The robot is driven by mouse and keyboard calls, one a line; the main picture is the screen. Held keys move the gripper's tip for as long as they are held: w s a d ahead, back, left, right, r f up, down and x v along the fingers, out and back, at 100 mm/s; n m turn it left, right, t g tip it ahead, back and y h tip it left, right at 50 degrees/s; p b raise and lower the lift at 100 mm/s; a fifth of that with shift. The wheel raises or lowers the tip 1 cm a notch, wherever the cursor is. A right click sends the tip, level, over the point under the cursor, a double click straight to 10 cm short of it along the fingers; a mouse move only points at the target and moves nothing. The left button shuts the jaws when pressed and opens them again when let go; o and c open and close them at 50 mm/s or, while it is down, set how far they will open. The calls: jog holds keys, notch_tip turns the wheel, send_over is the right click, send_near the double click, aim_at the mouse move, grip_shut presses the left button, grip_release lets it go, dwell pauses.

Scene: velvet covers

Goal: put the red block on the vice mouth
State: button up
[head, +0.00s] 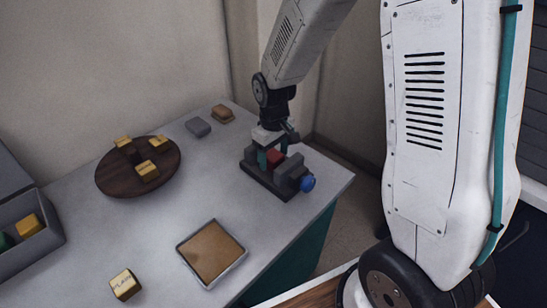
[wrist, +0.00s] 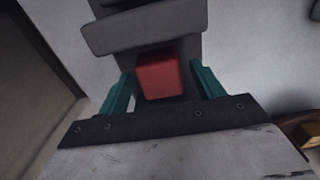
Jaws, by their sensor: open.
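The dark grey vice (head: 262,183) with a blue knob (head: 307,183) stands near the table's right edge. The red block (head: 276,159) is at the vice's mouth, beside the grey jaw. In the wrist view the red block (wrist: 160,75) sits close against the grey jaw bar (wrist: 145,28). My gripper (head: 270,158) is lowered over the vice. In the wrist view my gripper (wrist: 163,88) is open, with one teal finger on each side of the block and a visible gap on both sides. The underside of the block is hidden.
A round wooden board (head: 115,181) carries several yellow blocks. A square tray (head: 183,247), a lettered yellow block (head: 125,285) and a grey bin (head: 50,243) stand nearer. A grey block (head: 198,127) and a brown block (head: 222,114) lie behind. The table's middle is clear.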

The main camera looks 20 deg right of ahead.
aim_at(274, 155)
notch_tip(274, 155, up, 11)
jog(key=s+d+r+m, duration=0.1)
jog(key=s+r, duration=0.2)
jog(key=s, duration=0.5)
jog(key=s+d+r+m, duration=0.1)
jog(key=s+r, duration=0.3)
jog(key=s, duration=0.4)
jog(key=s+d+r+m+t, duration=0.1)
jog(key=s+r, duration=0.3)
jog(key=s, duration=0.5)
jog(key=shift+m, duration=0.8)
